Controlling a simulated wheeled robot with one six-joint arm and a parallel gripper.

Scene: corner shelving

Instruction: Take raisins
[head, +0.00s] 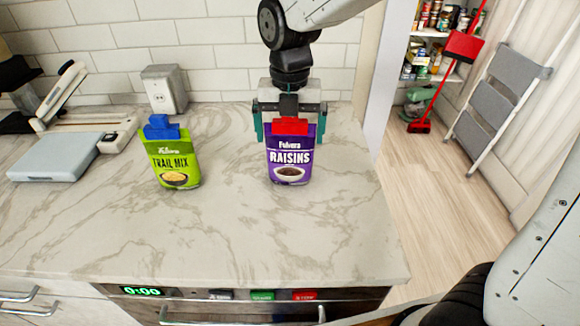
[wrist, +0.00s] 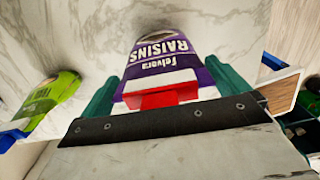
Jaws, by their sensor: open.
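The purple raisins pouch (head: 290,158) with a red clip (head: 289,127) on its top stands upright on the marble counter. My gripper (head: 290,136) is open, pointing down over the top of the pouch. In the head view its green fingers are at the left and right of the red clip. In the wrist view the raisins pouch (wrist: 160,45) and its red clip (wrist: 162,94) show between the two fingers of my gripper (wrist: 165,85). I cannot tell whether the fingers touch the pouch.
A green trail mix pouch (head: 174,160) with a blue clip stands to the left on the counter (head: 230,230). The counter front is clear. A doorway to shelves (head: 432,75) is at right.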

